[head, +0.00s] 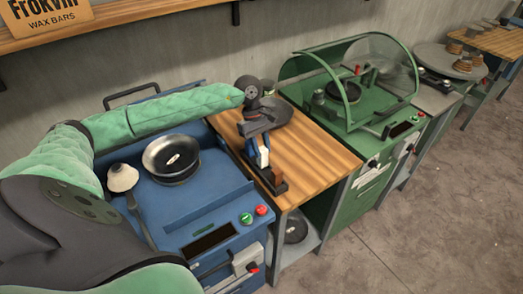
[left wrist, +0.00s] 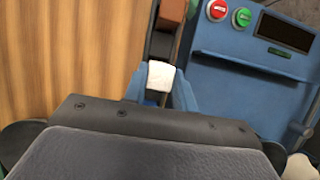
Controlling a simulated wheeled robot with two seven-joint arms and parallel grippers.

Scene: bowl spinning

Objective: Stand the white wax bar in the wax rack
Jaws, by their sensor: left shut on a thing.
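My left gripper (head: 258,152) is above the wooden table, near its front left edge, with its fingers pointing down. It is shut on the white wax bar (head: 263,157), which looks roughly upright between the blue fingers. In the left wrist view the white bar's end (left wrist: 160,76) shows between the fingertips. The dark wax rack (head: 281,188) is at the table's front edge, just below and right of the gripper, with a brown bar (head: 271,175) standing in it. The gripper hides part of the rack. I cannot tell whether the white bar touches it.
A green machine with a clear hood (head: 350,85) stands right. A dark round object (head: 290,120) is behind the gripper.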

